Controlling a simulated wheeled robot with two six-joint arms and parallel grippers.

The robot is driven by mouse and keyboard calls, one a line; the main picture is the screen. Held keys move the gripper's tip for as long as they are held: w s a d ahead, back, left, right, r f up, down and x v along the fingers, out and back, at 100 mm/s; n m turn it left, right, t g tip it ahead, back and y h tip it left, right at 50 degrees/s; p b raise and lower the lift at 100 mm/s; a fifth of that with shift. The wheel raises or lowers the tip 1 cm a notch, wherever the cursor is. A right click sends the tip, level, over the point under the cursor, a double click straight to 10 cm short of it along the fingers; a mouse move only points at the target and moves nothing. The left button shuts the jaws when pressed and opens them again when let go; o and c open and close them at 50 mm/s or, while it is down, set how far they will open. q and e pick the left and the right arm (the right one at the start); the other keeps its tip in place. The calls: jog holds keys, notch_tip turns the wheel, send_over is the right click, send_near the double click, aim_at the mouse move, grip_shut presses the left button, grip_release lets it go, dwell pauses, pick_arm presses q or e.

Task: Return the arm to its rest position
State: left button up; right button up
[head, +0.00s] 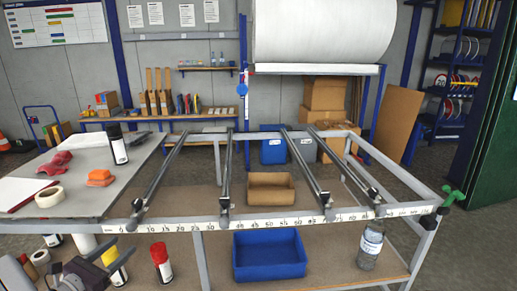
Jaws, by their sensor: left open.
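My left gripper (96,264) is at the lower left of the head view, dark grey, open, its arm coming in from the left edge. The can stands on the lower shelf of the metal frame table (210,225). My right gripper is not in view.
A red spray can (161,262), a blue bin (269,254) and a clear jar (370,247) are on the lower shelf. A cardboard tray (271,188) lies behind the ruler rail.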

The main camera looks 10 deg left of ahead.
pick_arm(q)
jog(key=d+f+m+g+h, duration=0.3)
jog(key=d+m+g, duration=0.2)
jog(key=d, duration=0.6)
jog(key=d+f+m+g+h, duration=0.3)
jog(key=d+f+m+g, duration=0.15)
jog(key=d, duration=0.65)
jog(key=s+d+f+m+g+y, duration=0.2)
jog(key=s+d+m+g+y, duration=0.15)
jog(key=s+m, duration=0.4)
jog(key=s+d+f+m+g+y, duration=0.2)
jog(key=s+d+f+m+g, duration=0.1)
jog(key=s+d+m+g, duration=0.4)
notch_tip(320, 180, up, 13)
jog(key=w+a+m+t+y+p, duration=0.1)
jog(key=a+m+t+y+p, duration=0.1)
jog(key=m+p, duration=0.6)
jog(key=t+y+p, duration=0.1)
jog(key=t+p, duration=0.1)
jog(key=p, duration=0.2)
jog(key=shift+f, duration=0.15)
